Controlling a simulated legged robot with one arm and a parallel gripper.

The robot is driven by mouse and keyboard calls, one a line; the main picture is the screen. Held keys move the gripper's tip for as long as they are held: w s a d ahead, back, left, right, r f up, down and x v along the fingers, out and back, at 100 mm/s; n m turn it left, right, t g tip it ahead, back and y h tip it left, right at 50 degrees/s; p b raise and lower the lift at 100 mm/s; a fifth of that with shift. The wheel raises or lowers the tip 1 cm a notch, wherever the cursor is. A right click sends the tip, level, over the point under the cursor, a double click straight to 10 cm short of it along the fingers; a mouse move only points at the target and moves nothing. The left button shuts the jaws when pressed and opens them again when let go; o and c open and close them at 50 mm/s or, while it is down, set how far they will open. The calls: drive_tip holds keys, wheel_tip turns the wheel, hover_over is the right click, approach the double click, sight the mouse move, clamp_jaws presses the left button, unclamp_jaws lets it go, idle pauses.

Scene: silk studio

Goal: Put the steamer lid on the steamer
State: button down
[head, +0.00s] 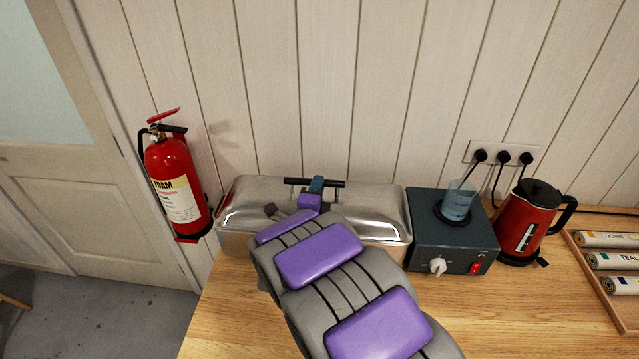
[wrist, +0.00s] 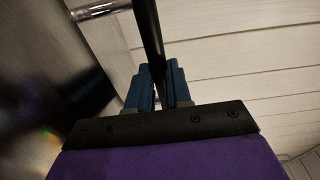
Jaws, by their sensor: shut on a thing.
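The steamer lid (head: 370,205) is a shiny domed metal cover with a black bar handle (head: 331,183) on top. It sits over the steamer (head: 232,243), a long metal box at the back of the wooden table. From this view I cannot tell whether the lid is fully seated. My gripper (head: 316,184) is at the middle of the handle, partly hidden by my arm. In the wrist view my gripper (wrist: 158,85) has its blue fingers shut on either side of the black handle (wrist: 149,35). My arm hides part of the steamer's front.
A dark hotplate (head: 450,235) with a blue beaker (head: 458,203) stands close right of the steamer. A red kettle (head: 528,222) and a tray of labelled rolls (head: 607,262) are further right. A fire extinguisher (head: 177,185) hangs on the wall at left. The front table (head: 235,320) is clear.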

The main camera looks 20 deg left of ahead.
drive_tip(key=shift+s+r, duration=0.2)
drive_tip(key=shift+s, duration=0.1)
drive_tip(key=c, duration=1.4)
unclamp_jaws()
drive_tip(key=shift+w+f, duration=0.1)
drive_tip(key=shift+f, duration=0.05)
drive_tip(key=o, duration=0.3)
drive_tip(key=shift+o, duration=0.2)
drive_tip(key=s+d, duration=0.1)
drive_tip(key=s, duration=1.1)
drive_tip(key=shift+d+r+p, duration=0.2)
drive_tip(key=shift+d+p, duration=0.1)
drive_tip(key=shift+p, duration=0.15)
